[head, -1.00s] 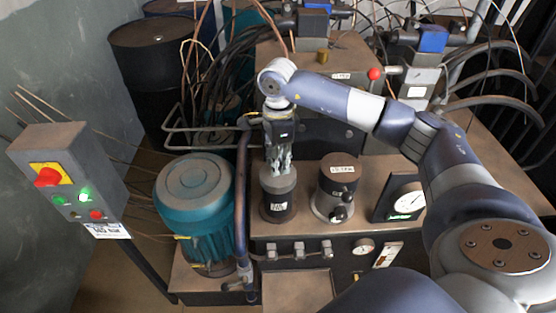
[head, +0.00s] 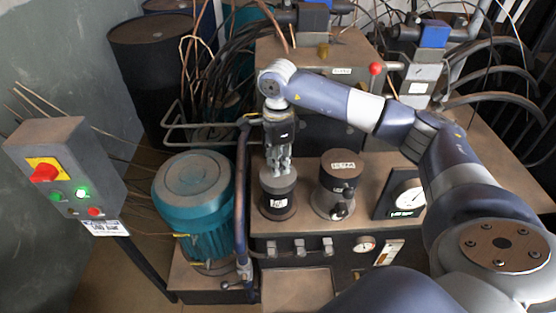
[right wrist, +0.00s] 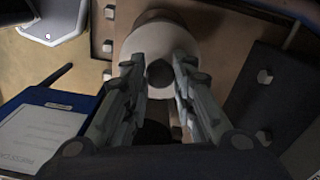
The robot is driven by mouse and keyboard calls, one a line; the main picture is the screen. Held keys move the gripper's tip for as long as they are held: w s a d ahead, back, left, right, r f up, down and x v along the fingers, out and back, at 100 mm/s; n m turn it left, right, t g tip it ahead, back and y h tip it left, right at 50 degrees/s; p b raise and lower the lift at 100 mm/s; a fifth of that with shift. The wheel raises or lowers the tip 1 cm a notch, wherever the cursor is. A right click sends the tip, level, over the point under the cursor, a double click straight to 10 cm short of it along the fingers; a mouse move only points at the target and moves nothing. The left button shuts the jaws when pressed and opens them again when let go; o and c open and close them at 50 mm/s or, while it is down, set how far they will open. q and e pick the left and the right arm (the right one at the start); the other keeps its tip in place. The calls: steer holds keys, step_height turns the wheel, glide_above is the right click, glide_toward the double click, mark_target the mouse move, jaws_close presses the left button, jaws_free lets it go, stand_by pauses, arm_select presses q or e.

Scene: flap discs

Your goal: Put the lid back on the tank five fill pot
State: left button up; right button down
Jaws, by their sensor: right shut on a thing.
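A dark cylindrical fill pot (head: 277,206) with a white label stands on the brown deck, below my right gripper. A grey round lid (head: 266,181) is at the pot's mouth; I cannot tell whether it is fully seated. My right gripper (head: 279,171) points down and is shut on the lid's knob. In the right wrist view, the pale lid (right wrist: 138,45) lies beyond the fingers, and its dark knob (right wrist: 160,73) is between the fingertips of the right gripper (right wrist: 160,68). The label is too small to read surely. My left gripper is not in view.
A second dark pot (head: 338,172) stands close to the right, with a gauge (head: 408,197) beyond it. A blue pipe (head: 242,195) and teal motor (head: 193,200) are to the left. A switch box (head: 65,165) stands far left. Hoses crowd the back.

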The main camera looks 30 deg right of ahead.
steer(key=shift+f+b, duration=0.4)
steer(key=shift+f, duration=0.15)
steer(key=c, duration=1.2)
jaws_free()
steer(key=shift+c, duration=0.2)
steer(key=shift+o, duration=0.2)
steer(key=o, duration=0.4)
steer(key=shift+o, duration=0.2)
steer(key=shift+r, duration=0.1)
steer(key=shift+r+p, duration=1.9)
steer(key=shift+r, duration=1.05)
steer(key=shift+s+f, duration=0.1)
